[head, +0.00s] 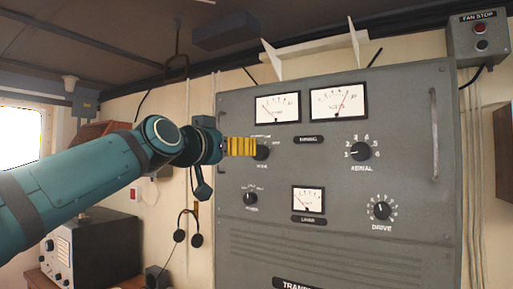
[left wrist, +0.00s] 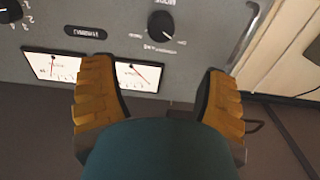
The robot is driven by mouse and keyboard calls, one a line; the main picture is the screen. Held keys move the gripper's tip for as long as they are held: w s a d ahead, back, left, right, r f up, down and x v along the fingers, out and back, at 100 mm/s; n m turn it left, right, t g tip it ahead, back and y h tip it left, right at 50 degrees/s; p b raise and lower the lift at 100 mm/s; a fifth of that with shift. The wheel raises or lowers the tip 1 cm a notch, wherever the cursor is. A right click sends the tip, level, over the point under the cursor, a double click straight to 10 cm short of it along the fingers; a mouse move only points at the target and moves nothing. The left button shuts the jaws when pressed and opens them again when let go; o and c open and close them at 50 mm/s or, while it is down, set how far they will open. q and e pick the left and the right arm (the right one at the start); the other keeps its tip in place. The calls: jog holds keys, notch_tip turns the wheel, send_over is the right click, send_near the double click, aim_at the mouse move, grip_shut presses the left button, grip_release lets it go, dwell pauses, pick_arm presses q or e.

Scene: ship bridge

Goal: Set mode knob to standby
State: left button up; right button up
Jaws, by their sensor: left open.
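The mode knob (head: 263,152) is a round black knob at the left of the grey panel (head: 400,215), with "MODE" lettered below it. It also shows near the top of the left wrist view (left wrist: 161,25), where the panel appears upside down. There a pale mark on its lower rim points down toward small, hard-to-read lettering. My left gripper (head: 242,147) has yellow ribbed fingers just left of the knob in the head view. In the wrist view the left gripper (left wrist: 158,72) is open and empty, its fingers apart and clear of the knob. My right gripper is not in view.
Two meters (head: 277,108) (head: 338,100) sit above the knob. A lower knob (head: 250,198), the aerial knob (head: 361,151) and the drive knob (head: 381,210) share the panel. A vertical handle (head: 434,135) stands out at the right. A headset (head: 188,228) hangs at left.

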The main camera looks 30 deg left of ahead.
aim_at(257, 160)
pick_arm(q)
jog(key=w+p, duration=0.3)
jog(key=w, duration=0.8)
jog(key=shift+f, duration=0.2)
jog(key=shift+s, duration=0.1)
jog(key=shift+c, duration=0.8)
jog(key=c, duration=1.1)
jog(key=shift+o, duration=0.2)
